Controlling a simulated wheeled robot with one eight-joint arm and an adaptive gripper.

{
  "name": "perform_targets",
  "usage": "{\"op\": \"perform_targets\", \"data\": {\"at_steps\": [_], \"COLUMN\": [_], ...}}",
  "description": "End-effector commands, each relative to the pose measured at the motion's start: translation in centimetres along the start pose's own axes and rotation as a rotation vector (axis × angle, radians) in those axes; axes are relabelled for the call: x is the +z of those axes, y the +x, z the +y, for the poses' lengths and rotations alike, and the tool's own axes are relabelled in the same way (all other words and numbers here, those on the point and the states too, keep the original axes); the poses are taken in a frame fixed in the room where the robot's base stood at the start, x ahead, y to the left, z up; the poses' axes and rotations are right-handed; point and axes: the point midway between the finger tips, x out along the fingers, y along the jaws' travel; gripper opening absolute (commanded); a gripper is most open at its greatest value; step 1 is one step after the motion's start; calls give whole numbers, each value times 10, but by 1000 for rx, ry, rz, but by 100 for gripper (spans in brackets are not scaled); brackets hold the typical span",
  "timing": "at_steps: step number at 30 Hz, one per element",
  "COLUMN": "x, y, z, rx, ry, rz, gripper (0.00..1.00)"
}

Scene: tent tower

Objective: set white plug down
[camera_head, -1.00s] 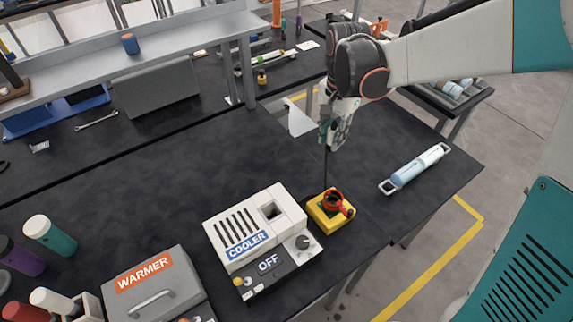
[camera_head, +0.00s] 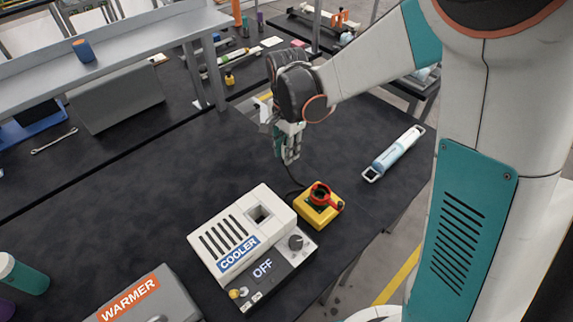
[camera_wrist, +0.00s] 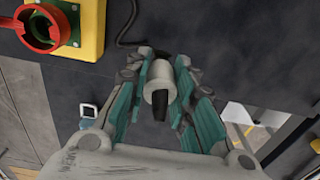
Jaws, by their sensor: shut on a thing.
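The white plug (camera_wrist: 157,82) sits between the fingers of my gripper (camera_wrist: 163,100) in the wrist view, with a dark end pointing toward the palm. My gripper (camera_head: 289,158) is shut on it and points down, low over the black bench top (camera_head: 150,170), behind the yellow box. In the head view the plug is hidden by the fingers. A dark cord (camera_wrist: 125,35) runs beyond the plug past the yellow box in the wrist view. Whether the plug touches the bench cannot be told.
A yellow box with a red ring (camera_head: 320,205) stands in front of my gripper, beside the white cooler (camera_head: 245,235) reading OFF. A blue-and-white cylinder with handles (camera_head: 394,153) lies to the right. The warmer (camera_head: 140,300) is front left. The bench left of my gripper is clear.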

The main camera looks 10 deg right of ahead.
Motion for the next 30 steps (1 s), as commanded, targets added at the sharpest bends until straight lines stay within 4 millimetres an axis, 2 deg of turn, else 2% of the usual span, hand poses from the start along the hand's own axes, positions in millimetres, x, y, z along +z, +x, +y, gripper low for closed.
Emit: {"op": "perform_targets", "data": {"at_steps": [1,8,16,28,29,30], "x": [0,0,0,0,0,0], "y": [8,21,57,61,60,60], "z": [0,0,0,0,0,0], "rx": [0,0,0,0,0,0], "ry": [0,0,0,0,0,0], "rz": [0,0,0,0,0,0], "gripper": [0,0,0,0,30,39]}}
